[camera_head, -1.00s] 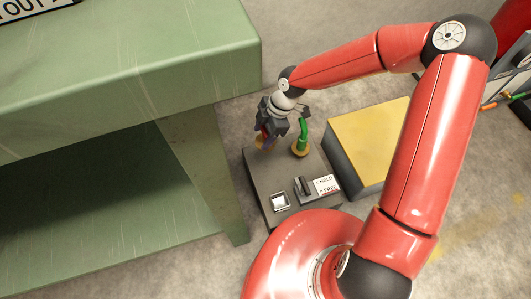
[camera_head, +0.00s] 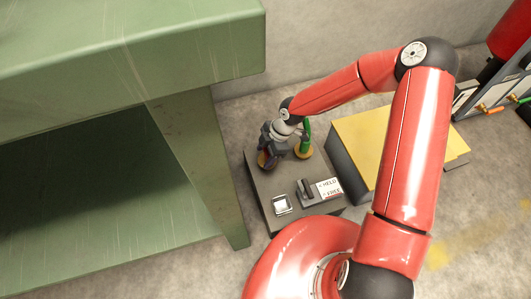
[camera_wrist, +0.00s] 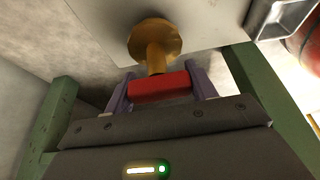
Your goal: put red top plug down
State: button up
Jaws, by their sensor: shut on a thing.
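The red top plug (camera_wrist: 160,87) is a red block between the two purple fingers of my gripper (camera_wrist: 162,88) in the wrist view. My gripper is shut on it. A brass flanged spool (camera_wrist: 154,42) stands on the grey box just beyond the plug. Its stem meets the plug in the picture, but I cannot tell whether the plug is seated on it. In the head view, my gripper (camera_head: 274,147) is low over the left back of the box, with the brass spool (camera_head: 264,160) partly showing under it. The plug is hidden there.
The grey box (camera_head: 262,190) also bears a green handle on a brass base (camera_head: 304,150), a lever with a HELD/FREE label (camera_head: 328,188) and a silver square frame (camera_head: 281,205). A green bench (camera_head: 190,65) is close at left. A yellow-topped block (camera_head: 370,145) stands at right.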

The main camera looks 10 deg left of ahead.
jog(key=o, duration=0.8)
jog(key=shift+f, duration=0.15)
jog(key=o, duration=0.5)
